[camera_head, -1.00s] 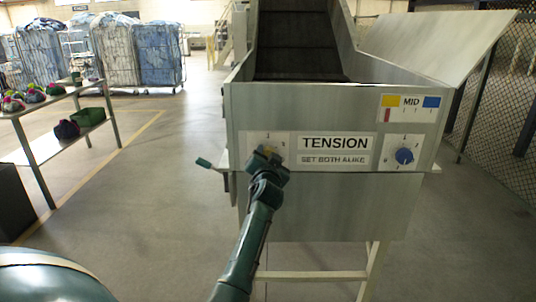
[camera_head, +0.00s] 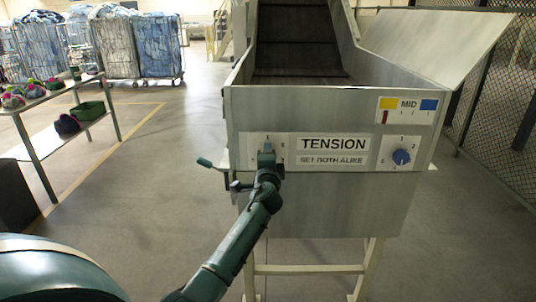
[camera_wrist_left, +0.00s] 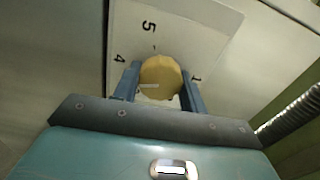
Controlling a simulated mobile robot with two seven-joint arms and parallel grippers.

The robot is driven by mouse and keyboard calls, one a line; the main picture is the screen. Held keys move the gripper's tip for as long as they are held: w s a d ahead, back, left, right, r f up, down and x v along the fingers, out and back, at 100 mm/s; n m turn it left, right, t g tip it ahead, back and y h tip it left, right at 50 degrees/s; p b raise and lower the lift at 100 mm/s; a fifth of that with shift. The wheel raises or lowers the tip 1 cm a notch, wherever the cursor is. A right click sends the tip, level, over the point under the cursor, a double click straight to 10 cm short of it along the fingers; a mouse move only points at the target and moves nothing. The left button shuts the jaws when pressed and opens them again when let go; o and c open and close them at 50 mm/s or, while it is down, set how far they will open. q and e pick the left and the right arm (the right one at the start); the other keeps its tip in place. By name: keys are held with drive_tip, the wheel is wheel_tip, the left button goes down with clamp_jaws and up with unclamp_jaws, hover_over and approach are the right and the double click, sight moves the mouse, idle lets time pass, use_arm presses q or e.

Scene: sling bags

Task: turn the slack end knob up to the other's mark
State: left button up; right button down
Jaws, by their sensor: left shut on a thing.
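The yellow knob (camera_wrist_left: 161,76) sits on a white dial plate (camera_wrist_left: 190,30) with the figures 5, 4 and 1 visible. A pale pointer line on it points left in the left wrist view. My left gripper (camera_wrist_left: 158,88) is shut on the yellow knob, one finger on each side. In the head view my left gripper (camera_head: 267,157) hides that knob at the panel's left. The blue knob (camera_head: 401,157) is on the right dial plate, free of any gripper; its pointer is too small to read. My right gripper is not in view.
The panel's TENSION sign (camera_head: 335,144) is between the dials, above "SET BOTH ALIKE". A gauge plate (camera_head: 408,110) marked MID has yellow and blue blocks, with a red bar under the yellow. A small teal handle (camera_head: 205,162) sticks out left. A table (camera_head: 60,92) stands left.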

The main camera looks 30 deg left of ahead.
use_arm(q)
drive_tip(key=shift+r+m+p, duration=0.1)
drive_tip(key=shift+m+p, duration=0.55)
drive_tip(key=shift+m, duration=1.05)
drive_tip(key=o, duration=1)
drive_tip(key=v, duration=1.3)
drive_tip(key=shift+d, duration=0.1)
